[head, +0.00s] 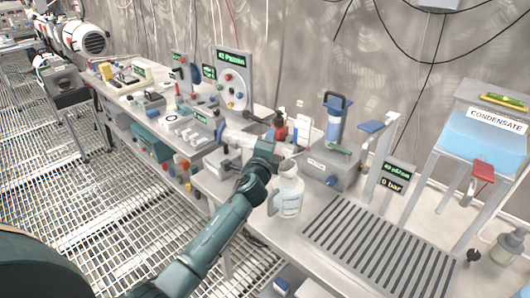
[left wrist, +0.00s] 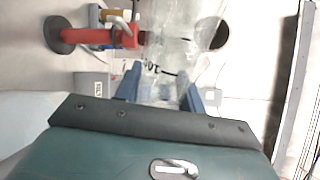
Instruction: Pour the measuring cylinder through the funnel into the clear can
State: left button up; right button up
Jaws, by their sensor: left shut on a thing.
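My left gripper (head: 268,150) is shut on the clear measuring cylinder (head: 243,140) above the bench. In the left wrist view the clear cylinder (left wrist: 182,35) shows between the blue fingers (left wrist: 160,90). The pale can (head: 288,198), with a handle and a white label, stands upright on the bench just right of and below the gripper. A pale funnel-like top (head: 287,168) is at its mouth. Liquid in the cylinder cannot be made out. My right gripper is not in view.
A slatted grating (head: 375,245) lies right of the can. A CONDENSATE tank (head: 480,140) stands at right. Instruments crowd the bench at left.

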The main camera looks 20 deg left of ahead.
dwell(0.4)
pick_arm(q)
jog(key=shift+a+f+n+b, duration=0.25)
jog(key=shift+f+n+b, duration=0.4)
jog(key=shift+n+b, duration=0.35)
jog(key=shift+f+n, duration=0.1)
jog(key=shift+n, duration=0.2)
jog(key=shift+a, duration=0.1)
jog(key=shift+s, duration=0.1)
